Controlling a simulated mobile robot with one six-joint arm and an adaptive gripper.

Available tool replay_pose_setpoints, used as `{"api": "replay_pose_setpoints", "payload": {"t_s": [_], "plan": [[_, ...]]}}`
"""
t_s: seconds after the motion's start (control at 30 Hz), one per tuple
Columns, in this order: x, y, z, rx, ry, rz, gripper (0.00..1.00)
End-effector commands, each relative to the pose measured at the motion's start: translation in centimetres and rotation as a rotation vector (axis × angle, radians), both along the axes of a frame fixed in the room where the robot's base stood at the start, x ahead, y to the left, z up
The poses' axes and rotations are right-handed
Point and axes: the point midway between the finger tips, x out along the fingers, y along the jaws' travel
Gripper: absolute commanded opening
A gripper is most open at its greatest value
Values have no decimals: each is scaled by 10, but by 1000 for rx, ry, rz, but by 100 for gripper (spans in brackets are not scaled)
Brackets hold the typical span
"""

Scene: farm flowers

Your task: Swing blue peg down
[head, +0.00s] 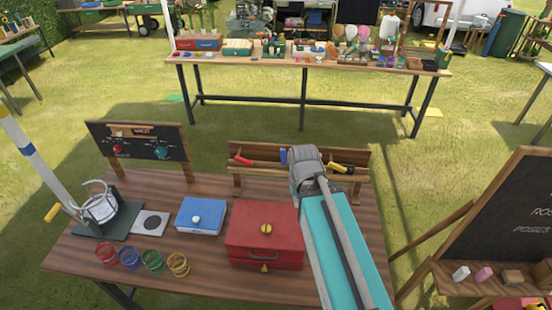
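The blue peg (283,156) shows as a short, upright blue piece at the wooden rack (262,155) along the back edge of the table. It is just left of the grey end of my arm, which may cover part of it. A red peg (243,160) at the left of the rack and a yellow peg (338,167) at the right both lie slanted, nearly level. My arm reaches from the bottom right up to the rack's middle. My gripper's fingers are hidden behind the wrist, so I cannot see whether they touch the blue peg.
A red box (263,246) sits close left of my arm, with a blue box (200,217) beside it. A black panel (140,148) rises at the back left. A chalkboard (500,220) stands at the right.

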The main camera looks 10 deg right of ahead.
Motion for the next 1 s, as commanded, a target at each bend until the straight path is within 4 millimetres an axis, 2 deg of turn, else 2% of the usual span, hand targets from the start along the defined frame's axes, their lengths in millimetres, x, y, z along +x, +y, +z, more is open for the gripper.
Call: {"api": "replay_pose_setpoints", "payload": {"t_s": [0.03, 0.5, 0.7, 1.0], "plan": [[0, 0, -13, 0, 0, 0, 0], [0, 0, -89, 0, 0, 1, 0], [0, 0, -102, 0, 0, 1, 0], [0, 0, -103, 0, 0, 1, 0]]}}
